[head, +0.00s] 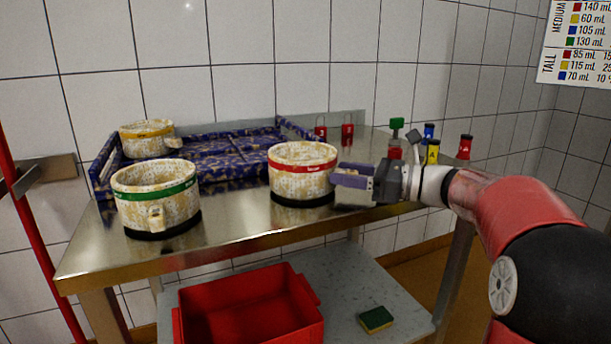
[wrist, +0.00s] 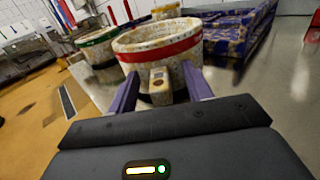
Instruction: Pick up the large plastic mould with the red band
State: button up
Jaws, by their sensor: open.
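The mould with the red band (head: 302,183) stands upright on the steel table, at the table's middle in the head view. It is off-white and stained, with a dark base. In the wrist view the red-banded mould (wrist: 165,47) is straight ahead, and its small handle (wrist: 160,86) points at me. My gripper (head: 350,179) is just right of this mould. In the wrist view my gripper (wrist: 163,92) is open, with one purple finger on each side of the handle. I cannot tell whether the fingers touch it.
A green-banded mould (head: 156,199) stands front left on the table. A yellow-banded mould (head: 148,139) stands at a blue patterned tray (head: 102,170) behind. Small coloured bottles (head: 433,151) stand back right. A red crate (head: 250,312) and a sponge (head: 375,319) are on the lower shelf.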

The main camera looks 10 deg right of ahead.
grip_shut()
jog(key=shift+r, duration=0.15)
dwell(0.4)
notch_tip(320, 180, up, 20)
jog(key=p, duration=0.2)
dwell(0.4)
